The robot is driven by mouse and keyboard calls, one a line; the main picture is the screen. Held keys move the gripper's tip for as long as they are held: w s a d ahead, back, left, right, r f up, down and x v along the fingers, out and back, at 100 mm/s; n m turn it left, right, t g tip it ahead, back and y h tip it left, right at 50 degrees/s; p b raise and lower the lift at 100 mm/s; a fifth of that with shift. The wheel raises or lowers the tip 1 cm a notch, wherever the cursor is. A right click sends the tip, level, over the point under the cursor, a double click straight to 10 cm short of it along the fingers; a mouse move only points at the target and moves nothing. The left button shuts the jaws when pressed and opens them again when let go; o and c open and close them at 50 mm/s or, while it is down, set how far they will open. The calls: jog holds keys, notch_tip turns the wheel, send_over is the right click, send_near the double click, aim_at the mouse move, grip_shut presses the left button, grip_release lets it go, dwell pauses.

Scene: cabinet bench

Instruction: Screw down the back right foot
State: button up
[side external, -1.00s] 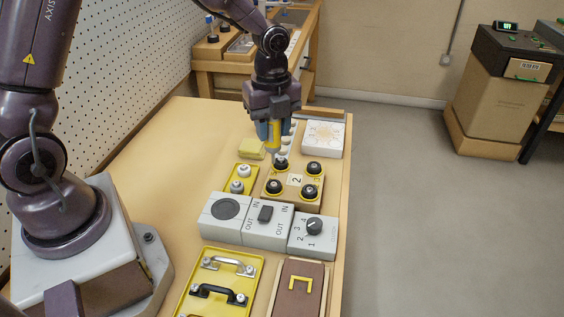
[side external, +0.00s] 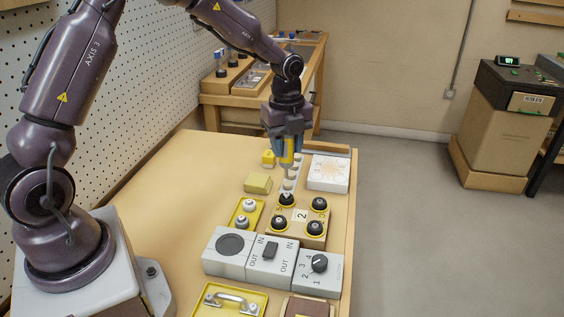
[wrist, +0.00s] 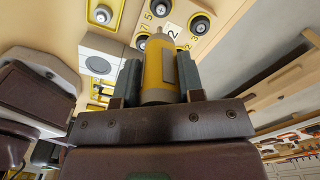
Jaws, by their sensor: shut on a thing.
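My gripper (side external: 287,150) is shut on a yellow driver-like tool (side external: 287,160), which points down. It also shows in the wrist view (wrist: 159,70), between the two grey fingers. The tan foot board (side external: 302,240) has a "2" label in its middle and black feet in yellow rings at its corners. In the side view the tool is above the far left foot (side external: 287,199); the far right foot (side external: 319,204) is beside it. The near left foot (side external: 279,222) and near right foot (side external: 315,227) are clear of the tool. I cannot tell whether the tip touches a foot.
A white dial box (side external: 328,173) stands behind the board. A yellow tray with white knobs (side external: 246,213) is to its left, and a yellow block (side external: 257,183) farther back. Grey switch boxes (side external: 272,260) stand in front. The bench's left part is clear.

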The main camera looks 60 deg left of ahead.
aim_at(287, 166)
jog(key=shift+w+a+r, duration=0.15)
jog(key=shift+w, duration=0.1)
jog(key=shift+s+f, duration=0.1)
jog(key=shift+f, duration=2.3)
jog(key=shift+f, duration=0.75)
dwell(1.1)
jog(key=shift+r, duration=3.1)
